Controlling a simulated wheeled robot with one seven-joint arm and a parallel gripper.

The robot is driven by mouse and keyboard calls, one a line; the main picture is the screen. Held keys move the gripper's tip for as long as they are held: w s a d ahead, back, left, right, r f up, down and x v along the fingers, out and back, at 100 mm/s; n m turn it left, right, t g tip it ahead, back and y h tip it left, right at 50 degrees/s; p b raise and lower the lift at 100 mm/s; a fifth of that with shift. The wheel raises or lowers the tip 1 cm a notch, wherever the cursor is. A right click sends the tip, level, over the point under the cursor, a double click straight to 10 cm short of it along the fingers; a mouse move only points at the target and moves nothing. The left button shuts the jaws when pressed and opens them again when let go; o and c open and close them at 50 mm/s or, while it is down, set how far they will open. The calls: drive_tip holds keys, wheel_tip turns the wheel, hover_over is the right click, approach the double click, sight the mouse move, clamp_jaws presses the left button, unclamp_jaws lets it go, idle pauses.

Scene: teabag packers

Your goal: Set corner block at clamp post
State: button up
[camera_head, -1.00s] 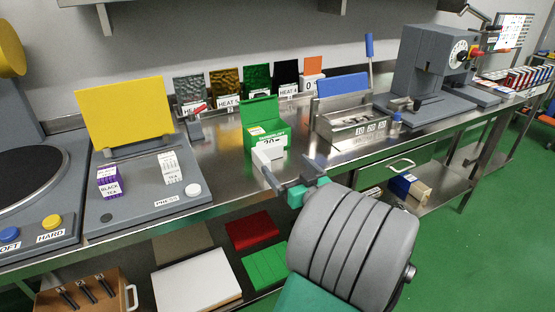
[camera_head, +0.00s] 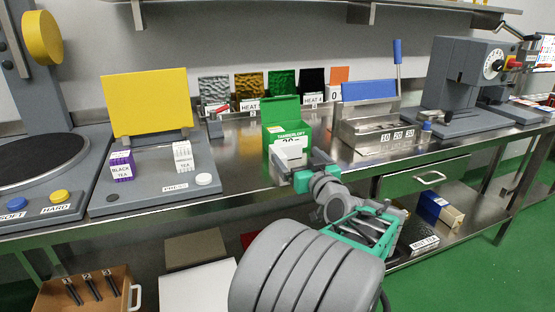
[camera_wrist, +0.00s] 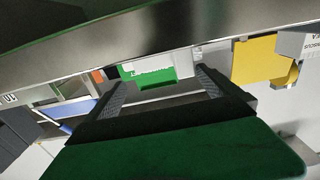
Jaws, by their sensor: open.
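My gripper (camera_head: 287,166) is over the front of the steel bench, just in front of the green carton (camera_head: 287,118). In the wrist view its two fingers (camera_wrist: 161,86) stand apart with nothing held between them, and the green carton (camera_wrist: 148,72) shows beyond the gap. A white block (camera_head: 288,151) appears at the carton's front by my fingers; whether it is the corner block I cannot tell. A small grey post (camera_head: 214,128) with a red lever beside it stands left of the carton; it may be the clamp post.
A grey base with a yellow panel (camera_head: 145,100) and two small tea boxes is at left. A steel fixture (camera_head: 372,134) with a blue plate is right of the carton. A grey press (camera_head: 458,80) stands farther right. Bare bench (camera_head: 245,160) lies left of my gripper.

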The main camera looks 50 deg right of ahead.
sight(287, 146)
drive_tip(key=x, duration=0.7)
drive_tip(key=shift+w, duration=0.15)
drive_tip(key=shift+r, duration=0.1)
drive_tip(key=c, duration=1.5)
